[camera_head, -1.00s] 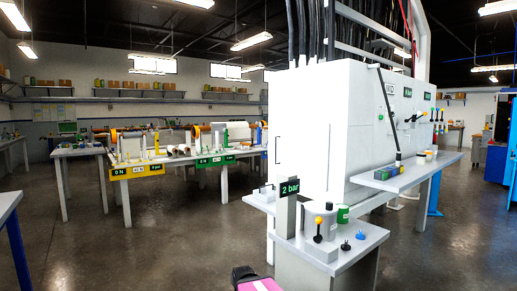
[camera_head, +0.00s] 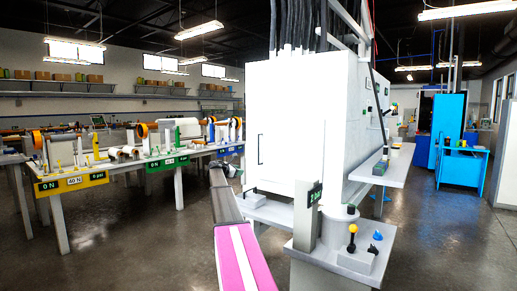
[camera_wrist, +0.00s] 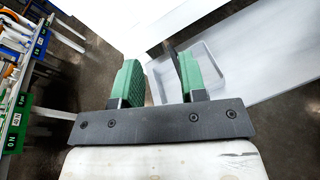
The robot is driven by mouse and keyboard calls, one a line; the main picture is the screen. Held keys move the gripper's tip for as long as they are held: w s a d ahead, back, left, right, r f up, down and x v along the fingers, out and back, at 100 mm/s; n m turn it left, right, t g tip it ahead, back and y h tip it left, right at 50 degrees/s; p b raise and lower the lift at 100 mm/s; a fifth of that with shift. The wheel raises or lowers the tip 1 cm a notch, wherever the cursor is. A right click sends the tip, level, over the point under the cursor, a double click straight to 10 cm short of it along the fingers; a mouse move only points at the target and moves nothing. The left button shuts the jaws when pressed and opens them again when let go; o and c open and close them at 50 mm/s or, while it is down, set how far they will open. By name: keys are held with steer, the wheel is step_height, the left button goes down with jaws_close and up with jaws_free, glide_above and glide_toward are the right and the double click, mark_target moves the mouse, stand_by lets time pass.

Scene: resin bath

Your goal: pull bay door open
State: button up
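The bay door is the white front panel (camera_head: 290,120) of the large white cabinet. It looks flush and shut. Its thin black upright handle (camera_head: 260,149) is near the left edge. My arm reaches forward from the bottom of the head view, and my gripper (camera_head: 230,170) is left of the handle and a little lower, apart from it in the picture. In the wrist view my gripper (camera_wrist: 158,72) has its two green fingers spread with nothing held between them. A white surface fills the top of that view.
A grey tray (camera_wrist: 205,68) lies on the ledge below the cabinet. A "2 bar" sign post (camera_head: 307,215) and a yellow-knobbed lever (camera_head: 352,238) stand at the front right. Tables with rollers (camera_head: 150,165) line the left. Open floor lies between.

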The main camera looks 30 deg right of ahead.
steer(key=w+d+r+n+h, duration=0.3)
steer(key=w+d+r, duration=0.2)
steer(key=d+r, duration=0.5)
steer(key=r+x, duration=0.1)
steer(key=x, duration=0.8)
steer(key=shift+w+r, duration=0.25)
steer(key=shift+r, duration=0.1)
jaws_close()
